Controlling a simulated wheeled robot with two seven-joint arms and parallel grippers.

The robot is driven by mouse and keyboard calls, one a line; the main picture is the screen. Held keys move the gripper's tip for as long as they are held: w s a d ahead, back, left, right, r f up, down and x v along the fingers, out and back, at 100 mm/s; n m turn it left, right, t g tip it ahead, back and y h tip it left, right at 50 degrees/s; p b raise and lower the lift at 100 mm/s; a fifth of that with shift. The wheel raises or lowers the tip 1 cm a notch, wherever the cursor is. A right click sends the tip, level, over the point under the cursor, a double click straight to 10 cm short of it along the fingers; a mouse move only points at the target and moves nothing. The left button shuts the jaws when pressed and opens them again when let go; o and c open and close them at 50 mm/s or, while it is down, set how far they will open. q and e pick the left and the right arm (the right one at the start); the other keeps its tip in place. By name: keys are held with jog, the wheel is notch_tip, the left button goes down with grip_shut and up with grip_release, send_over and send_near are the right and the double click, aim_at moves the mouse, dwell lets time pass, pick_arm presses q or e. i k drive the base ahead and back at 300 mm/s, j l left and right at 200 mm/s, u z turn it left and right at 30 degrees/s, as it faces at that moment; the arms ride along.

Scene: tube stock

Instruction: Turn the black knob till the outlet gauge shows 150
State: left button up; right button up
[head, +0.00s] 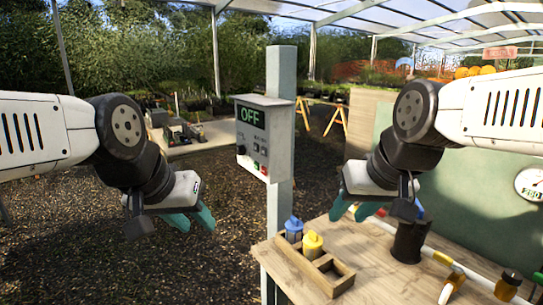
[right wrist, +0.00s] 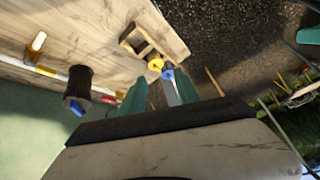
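A small black knob (head: 508,285) with a brass-coloured base sits on the pipe line at the lower right of the head view. A round white gauge (head: 530,185) is cut by the right edge; its reading is not clear, and I cannot tell whether it is the outlet gauge. My right gripper (head: 356,209) is open and empty above the bench's back left, well apart from that knob. Its parted teal fingers show in the right wrist view (right wrist: 160,95). My left gripper (head: 192,220) is open and empty over the gravel, left of the post.
A grey box (head: 264,135) reading OFF, with a small dark knob, hangs on a post. The wooden bench (head: 372,262) holds a divided tray (head: 292,262) with blue and yellow bottles, and a black cylinder (head: 409,242). A white pipe (head: 437,255) crosses the bench before a green panel.

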aim_at(511, 277)
jog(key=z, duration=3.2)
